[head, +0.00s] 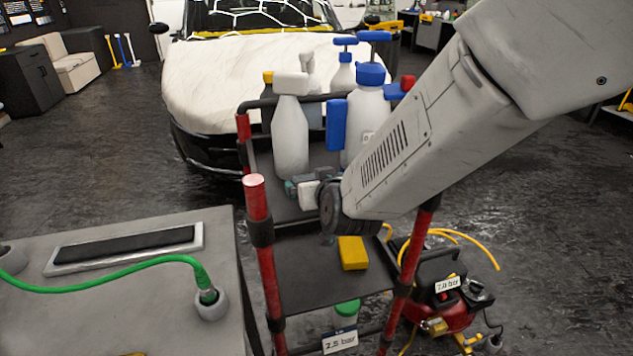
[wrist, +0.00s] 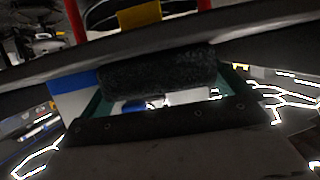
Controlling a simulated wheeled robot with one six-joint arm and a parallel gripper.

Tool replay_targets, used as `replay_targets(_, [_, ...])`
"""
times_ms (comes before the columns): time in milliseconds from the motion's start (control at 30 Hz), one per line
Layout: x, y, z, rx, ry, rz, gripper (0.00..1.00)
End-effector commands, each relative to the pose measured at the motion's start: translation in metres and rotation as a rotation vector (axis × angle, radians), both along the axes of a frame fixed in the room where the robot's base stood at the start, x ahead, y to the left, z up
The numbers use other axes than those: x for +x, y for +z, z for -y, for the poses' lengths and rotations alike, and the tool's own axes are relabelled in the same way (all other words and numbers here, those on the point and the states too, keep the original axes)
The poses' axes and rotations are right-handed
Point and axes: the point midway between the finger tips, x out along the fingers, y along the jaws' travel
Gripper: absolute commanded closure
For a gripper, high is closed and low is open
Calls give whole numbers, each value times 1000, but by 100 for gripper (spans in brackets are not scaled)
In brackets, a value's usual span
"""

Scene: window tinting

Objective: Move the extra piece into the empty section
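No clearly marked extra piece or empty section shows in either view. My gripper (head: 303,189) is at the cart's upper level, beside a white spray bottle (head: 290,135); its fingers are small and partly hidden by my wrist. In the wrist view its green fingers (wrist: 165,103) stand wide apart, with white and blue shapes seen between them. A dark, rough roll-like thing (wrist: 155,75) crosses near the finger ends; I cannot tell what it is or whether they touch it. A yellow block (head: 353,253) lies on the lower shelf and shows at the wrist view's top (wrist: 140,14).
The red-posted cart (head: 267,265) carries several bottles, including a blue-capped one (head: 366,110). A grey bench (head: 120,310) with a green hose (head: 110,275) stands left. A red compressor (head: 455,310) sits right. A covered car (head: 225,80) is behind.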

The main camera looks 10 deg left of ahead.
Motion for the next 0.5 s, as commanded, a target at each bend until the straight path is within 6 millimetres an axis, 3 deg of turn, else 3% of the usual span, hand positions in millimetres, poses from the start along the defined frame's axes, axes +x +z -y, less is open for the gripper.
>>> replay_targets(267, [-5, 7, 3, 1, -1, 2, 0])
replay_targets(500, [-44, 25, 22, 2, 1, 2, 0])
